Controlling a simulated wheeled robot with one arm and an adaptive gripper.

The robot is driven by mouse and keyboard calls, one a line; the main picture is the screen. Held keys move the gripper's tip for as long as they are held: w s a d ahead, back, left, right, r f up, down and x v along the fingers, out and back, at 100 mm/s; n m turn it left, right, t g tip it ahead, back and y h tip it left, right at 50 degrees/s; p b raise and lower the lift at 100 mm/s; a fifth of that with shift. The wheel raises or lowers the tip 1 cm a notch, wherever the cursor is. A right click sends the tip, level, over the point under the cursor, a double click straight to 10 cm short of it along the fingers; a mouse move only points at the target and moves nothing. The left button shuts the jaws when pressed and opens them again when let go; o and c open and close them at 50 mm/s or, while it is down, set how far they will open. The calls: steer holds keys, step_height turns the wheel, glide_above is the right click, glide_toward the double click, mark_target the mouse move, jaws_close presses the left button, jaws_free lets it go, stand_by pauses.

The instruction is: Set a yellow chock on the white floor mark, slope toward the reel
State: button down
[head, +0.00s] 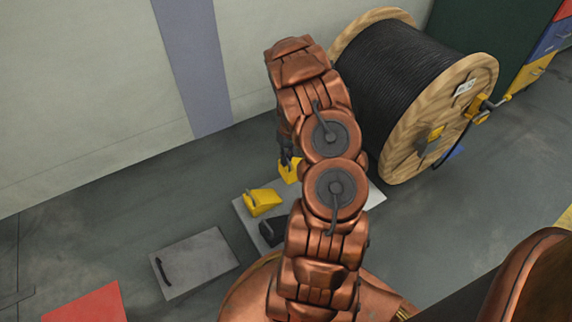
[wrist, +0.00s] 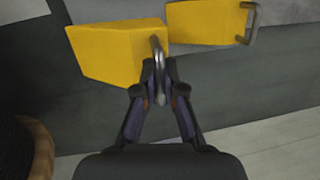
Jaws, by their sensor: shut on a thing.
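My gripper (wrist: 160,88) is shut on the metal handle of a yellow chock (wrist: 112,50). In the head view this chock (head: 290,170) shows just below the gripper, partly behind my arm. I cannot tell whether it is clear of the surface under it. A second yellow chock (head: 262,202) sits on a light grey board; it also shows in the wrist view (wrist: 206,22), close to the held one. The wooden cable reel (head: 405,90) stands right of my arm. A white patch (head: 376,196) shows right of my arm, perhaps the floor mark; my arm hides much around it.
The light grey board (head: 243,217) also bears a black object (head: 271,232), partly hidden by my arm. A grey plate with a black handle (head: 200,262) and a red sheet (head: 88,304) lie on the floor to the left. A wall runs behind. Floor right of the reel is open.

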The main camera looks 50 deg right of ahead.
steer(key=shift+r+p, duration=1.15)
steer(key=shift+r, duration=2.55)
steer(key=shift+a, duration=0.1)
